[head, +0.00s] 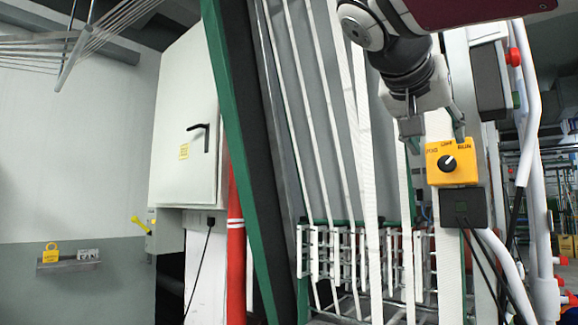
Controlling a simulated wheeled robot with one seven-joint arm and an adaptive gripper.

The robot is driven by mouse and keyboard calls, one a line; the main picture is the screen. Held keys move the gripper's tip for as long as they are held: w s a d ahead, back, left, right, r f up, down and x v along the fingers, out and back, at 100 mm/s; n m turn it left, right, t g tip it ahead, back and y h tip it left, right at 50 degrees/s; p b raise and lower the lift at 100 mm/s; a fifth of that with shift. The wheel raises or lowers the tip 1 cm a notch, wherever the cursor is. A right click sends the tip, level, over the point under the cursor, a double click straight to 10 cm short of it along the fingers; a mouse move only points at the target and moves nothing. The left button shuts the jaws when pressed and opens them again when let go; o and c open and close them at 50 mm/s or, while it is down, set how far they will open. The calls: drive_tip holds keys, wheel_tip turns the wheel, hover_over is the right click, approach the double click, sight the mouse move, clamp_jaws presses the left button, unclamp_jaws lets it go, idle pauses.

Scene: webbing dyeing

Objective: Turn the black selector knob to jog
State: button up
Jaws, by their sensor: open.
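The black selector knob (449,163) sits on a yellow switch box (453,161) at the right of the head view. Three small labels stand around the knob, at its left, top and right. The right one seems to read RUN; the others are too small to read surely. A pale mark shows on the knob, but its exact direction is hard to tell. My gripper (435,131) hangs from above with its fingers spread. It is open and empty. Its fingertips are just above the yellow box, and no contact with the knob shows.
A dark box (465,207) with cables is below the yellow box. White webbing strips (360,130) run down a green frame (240,150) to the left. White pipes (531,110) stand at the right. A grey cabinet (184,120) and a shelf with a yellow padlock (51,253) are farther left.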

sight(446, 163)
drive_tip(key=x, duration=0.8)
drive_tip(key=shift+w+d+f+p, duration=0.2)
drive_tip(key=shift+w+d+p, duration=0.05)
drive_tip(key=shift+d+p, duration=0.1)
drive_tip(key=shift+c, duration=0.2)
clamp_jaws()
